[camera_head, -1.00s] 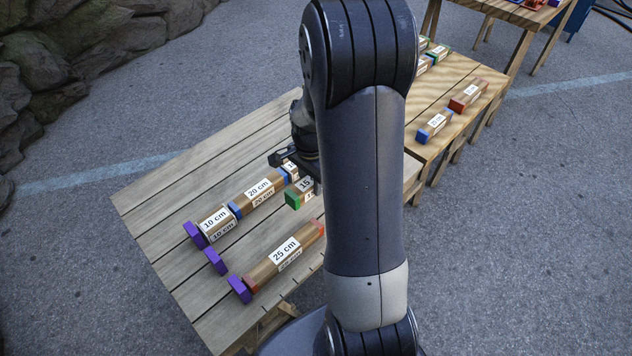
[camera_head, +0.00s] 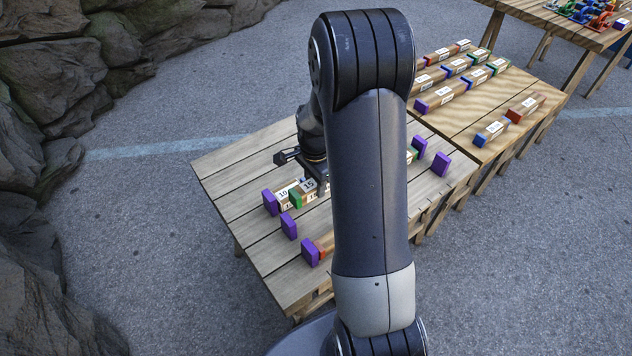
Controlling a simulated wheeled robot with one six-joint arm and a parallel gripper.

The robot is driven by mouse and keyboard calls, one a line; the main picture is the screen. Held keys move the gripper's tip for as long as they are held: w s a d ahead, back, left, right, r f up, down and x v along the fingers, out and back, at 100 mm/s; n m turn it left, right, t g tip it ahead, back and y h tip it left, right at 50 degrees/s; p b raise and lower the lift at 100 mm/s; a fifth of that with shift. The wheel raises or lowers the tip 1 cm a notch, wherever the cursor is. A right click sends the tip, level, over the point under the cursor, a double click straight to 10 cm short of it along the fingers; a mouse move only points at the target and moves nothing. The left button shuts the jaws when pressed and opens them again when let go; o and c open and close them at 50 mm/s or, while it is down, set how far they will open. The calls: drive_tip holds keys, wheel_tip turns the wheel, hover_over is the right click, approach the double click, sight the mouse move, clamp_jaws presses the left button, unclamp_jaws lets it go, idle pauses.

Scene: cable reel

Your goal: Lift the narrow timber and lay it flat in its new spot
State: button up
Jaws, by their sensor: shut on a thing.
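My gripper (camera_head: 319,175) is over the near plank table, partly hidden behind my arm. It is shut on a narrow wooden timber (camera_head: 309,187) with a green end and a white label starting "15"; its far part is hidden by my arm. The held timber's green end is in front of a timber labelled "10" (camera_head: 284,194), which sits against a purple block (camera_head: 270,202). I cannot tell whether the held timber touches the table or anything below it.
On the plank table (camera_head: 232,174) stand purple blocks at the left (camera_head: 289,226), and two at the right (camera_head: 420,147). An orange-ended timber (camera_head: 324,243) adjoins the front purple block (camera_head: 311,252). A second table (camera_head: 470,115) holds several labelled timbers. The plank table's left part is bare.

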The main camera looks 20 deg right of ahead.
drive_tip(key=shift+f+b, duration=3.6)
drive_tip(key=shift+f, duration=1.5)
drive_tip(key=shift+f+b, duration=0.75)
drive_tip(key=shift+f, duration=0.2)
drive_tip(key=o, duration=1.1)
